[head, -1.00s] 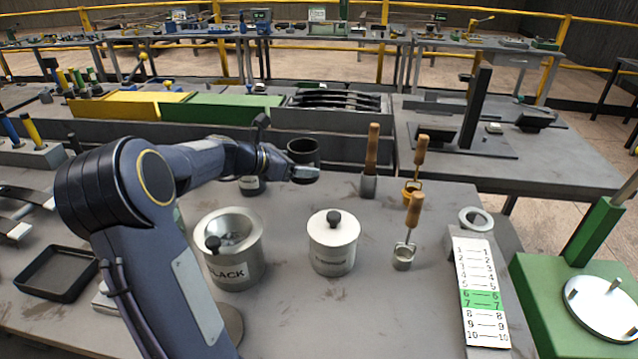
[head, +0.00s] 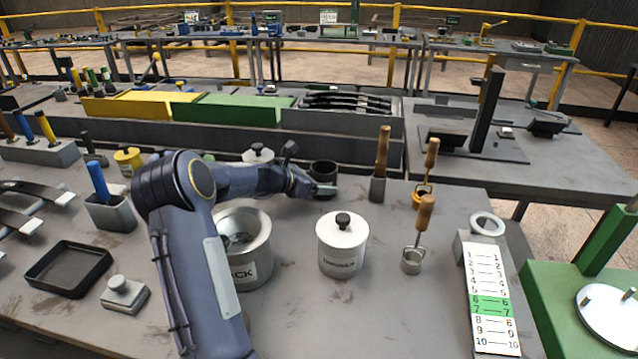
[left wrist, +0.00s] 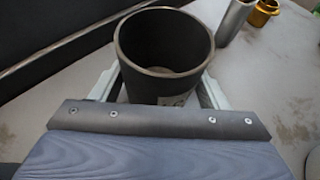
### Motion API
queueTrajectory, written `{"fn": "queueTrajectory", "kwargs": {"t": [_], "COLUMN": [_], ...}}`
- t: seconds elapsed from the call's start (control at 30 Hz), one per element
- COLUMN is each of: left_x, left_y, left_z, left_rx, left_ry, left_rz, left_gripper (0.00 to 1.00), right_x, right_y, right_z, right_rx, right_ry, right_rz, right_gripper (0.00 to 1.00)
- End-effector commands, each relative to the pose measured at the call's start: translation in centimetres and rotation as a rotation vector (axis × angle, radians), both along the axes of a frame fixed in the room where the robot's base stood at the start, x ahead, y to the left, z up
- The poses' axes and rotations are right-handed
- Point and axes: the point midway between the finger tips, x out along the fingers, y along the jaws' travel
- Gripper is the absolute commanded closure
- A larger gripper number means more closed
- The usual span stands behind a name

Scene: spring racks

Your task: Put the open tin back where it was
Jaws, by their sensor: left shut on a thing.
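The open tin (head: 323,170) is a dark, lidless cylinder near the back of the bench. In the left wrist view the tin (left wrist: 165,50) stands upright between the pale fingers, its mouth open and dark inside, with a small part of a pale label on its near side. My left gripper (head: 322,189) is shut on the tin from the near left. The tin is at or just above the bench top; I cannot tell whether it touches. My right gripper is not in view.
A lidded white canister (head: 342,248) and an open "BLACK" pot (head: 252,262) stand nearer. A wooden-handled brush (head: 381,165) stands just right of the tin, and small ladles (head: 413,258) farther right. A low grey wall (head: 215,137) runs behind.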

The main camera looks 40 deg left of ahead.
Motion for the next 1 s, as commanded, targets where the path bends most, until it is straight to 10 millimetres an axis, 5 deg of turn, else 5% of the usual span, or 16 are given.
{"fn": "queueTrajectory", "kwargs": {"t": [0.2,0.23,0.4,0.73,1.0], "left_x": [0.0,0.0,0.0,0.0,-4.2], "left_y": [0.0,0.0,0.0,0.0,1.4], "left_z": [-0.4,-0.3,-0.3,0.4,2.2], "left_rx": [0.000,0.000,0.000,0.001,0.004], "left_ry": [-0.001,0.000,0.000,0.000,0.000], "left_rz": [0.000,0.000,0.000,0.000,0.005], "left_gripper": [0.64,0.29,0.10,0.10,0.10], "right_x": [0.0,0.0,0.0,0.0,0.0], "right_y": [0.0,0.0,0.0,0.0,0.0], "right_z": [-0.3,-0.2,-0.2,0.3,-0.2], "right_rx": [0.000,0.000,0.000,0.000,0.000], "right_ry": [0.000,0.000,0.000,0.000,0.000], "right_rz": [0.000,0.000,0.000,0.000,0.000], "right_gripper": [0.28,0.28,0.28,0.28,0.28]}}
